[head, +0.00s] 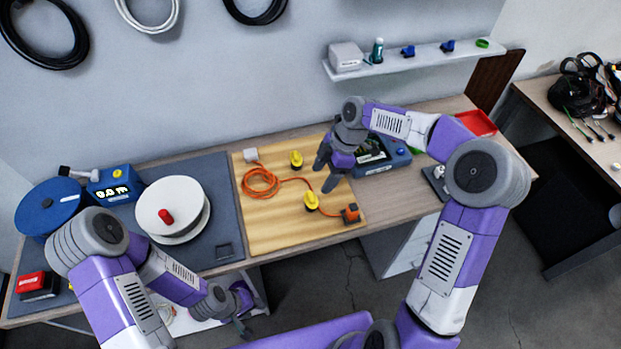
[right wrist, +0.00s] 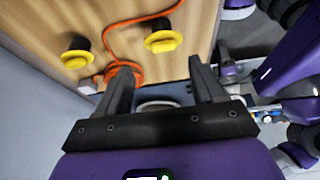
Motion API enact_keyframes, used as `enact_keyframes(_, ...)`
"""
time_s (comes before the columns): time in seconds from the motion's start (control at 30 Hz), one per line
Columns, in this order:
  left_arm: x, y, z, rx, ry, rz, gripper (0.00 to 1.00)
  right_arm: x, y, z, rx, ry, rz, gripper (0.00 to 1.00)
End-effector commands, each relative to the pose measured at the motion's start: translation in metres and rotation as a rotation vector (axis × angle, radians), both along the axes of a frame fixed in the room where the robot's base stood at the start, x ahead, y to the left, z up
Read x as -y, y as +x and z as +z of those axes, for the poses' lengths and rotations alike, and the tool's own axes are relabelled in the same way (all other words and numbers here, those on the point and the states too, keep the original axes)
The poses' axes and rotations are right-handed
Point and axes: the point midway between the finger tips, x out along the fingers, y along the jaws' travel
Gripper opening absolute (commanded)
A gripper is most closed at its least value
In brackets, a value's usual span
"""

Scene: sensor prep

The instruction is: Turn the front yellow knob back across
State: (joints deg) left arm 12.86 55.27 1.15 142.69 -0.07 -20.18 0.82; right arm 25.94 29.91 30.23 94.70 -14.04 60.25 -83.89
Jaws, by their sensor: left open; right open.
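The front yellow knob (head: 311,201) stands on a wooden board (head: 265,228) near its front side, on a dark base. In the right wrist view the front knob (right wrist: 163,39) shows beyond the fingertips, apart from them. The back yellow knob (head: 296,158) is further back; it also shows in the right wrist view (right wrist: 77,55). My right gripper (head: 325,176) is open and empty above the board, just right of the knobs. My left gripper (head: 241,312) is open, low in front of the bench, away from the board.
An orange cable (head: 260,184) is coiled on the board and runs between the knobs to an orange block (head: 350,213). A blue device (head: 393,157) stands right of the board. A white spool (head: 172,205) sits on the dark mat at left.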

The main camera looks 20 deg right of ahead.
Motion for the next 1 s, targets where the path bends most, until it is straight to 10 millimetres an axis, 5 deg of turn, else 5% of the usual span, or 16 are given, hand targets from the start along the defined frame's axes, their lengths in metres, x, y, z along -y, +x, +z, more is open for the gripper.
enact_keyframes(0.4,0.0,0.0,-0.011,-0.001,0.0,0.001,0.43,-0.024,-0.002,-0.058,-0.005,0.002,0.001,0.68)
enact_keyframes(0.8,0.0,0.0,-0.012,0.0,0.0,0.0,0.43,-0.027,-0.002,-0.065,-0.002,0.001,-0.001,0.68)
enact_keyframes(1.0,0.0,0.0,-0.012,0.0,0.0,0.0,0.43,-0.027,-0.002,-0.065,-0.003,0.002,-0.001,0.37)
